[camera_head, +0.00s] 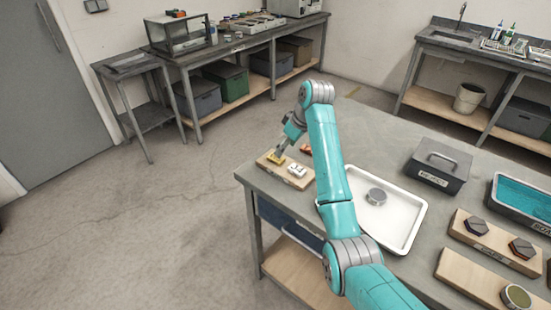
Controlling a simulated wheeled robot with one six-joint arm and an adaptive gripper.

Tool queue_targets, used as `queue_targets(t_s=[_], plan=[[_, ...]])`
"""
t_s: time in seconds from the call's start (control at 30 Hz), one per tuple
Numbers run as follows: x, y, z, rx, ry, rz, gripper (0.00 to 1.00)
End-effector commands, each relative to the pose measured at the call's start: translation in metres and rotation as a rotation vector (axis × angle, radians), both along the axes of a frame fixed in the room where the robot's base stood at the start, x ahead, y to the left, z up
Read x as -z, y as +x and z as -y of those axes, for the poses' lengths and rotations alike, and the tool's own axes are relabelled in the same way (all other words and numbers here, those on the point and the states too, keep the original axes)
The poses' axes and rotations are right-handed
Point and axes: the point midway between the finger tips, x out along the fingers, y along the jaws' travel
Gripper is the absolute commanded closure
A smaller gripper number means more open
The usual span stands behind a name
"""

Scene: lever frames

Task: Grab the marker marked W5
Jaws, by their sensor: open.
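A small wooden board (271,168) lies at the near left corner of the grey table. On it are a yellow piece (276,158) and a white piece (297,170) with dark marks. An orange-brown piece (306,149) shows farther back, partly hidden by my arm. The marks are too small to read, so I cannot tell which piece is W5. My gripper (279,154) points down at the yellow piece, with its fingertips close over or around it. It is open; whether it touches the piece cannot be made out.
A white tray (405,228) with a round grey metal piece (376,196) lies right of my arm. Beyond are a dark lidded box (437,165), a teal-filled tray (522,205) and wooden boards with hexagonal and round pieces (475,226). Floor left of the table is clear.

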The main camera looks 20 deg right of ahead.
Motion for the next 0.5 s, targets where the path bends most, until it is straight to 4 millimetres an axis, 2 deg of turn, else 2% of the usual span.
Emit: queue_targets(t_s=[0.23, 0.5], plan=[[0.015, 0.006, -0.006, 0.000, 0.000, -0.001, 0.35], [0.046, 0.018, -0.020, -0.001, 0.001, -0.002, 0.35]])
